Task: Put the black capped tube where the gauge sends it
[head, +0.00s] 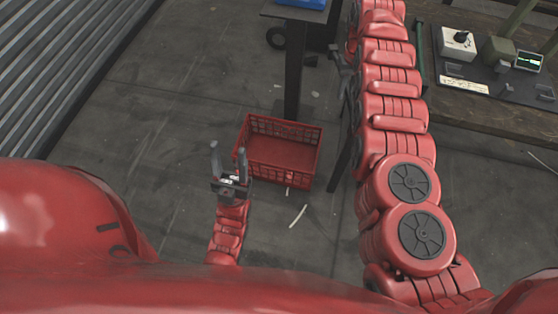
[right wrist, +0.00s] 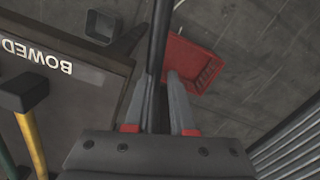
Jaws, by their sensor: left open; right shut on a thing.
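The black capped tube (right wrist: 158,50) is a long dark rod in the right wrist view. My right gripper (right wrist: 157,84) is shut on it, and the tube runs up out of the frame. In the head view my right arm reaches away up the picture; I cannot make out the tube there. My left gripper (head: 229,163) is open and empty, low in front of the red crate. The gauge, a small device with a green trace on its screen (head: 528,61), stands on the right bench; its reading is too small to tell.
A red crate (head: 284,127) stands on the floor; it also shows in the right wrist view (right wrist: 193,65). A surface marked BOWED (right wrist: 38,58) and a yellow-handled hammer (right wrist: 32,140) lie left there. A blue tray (head: 303,3) is at the top. The grey floor is mostly clear.

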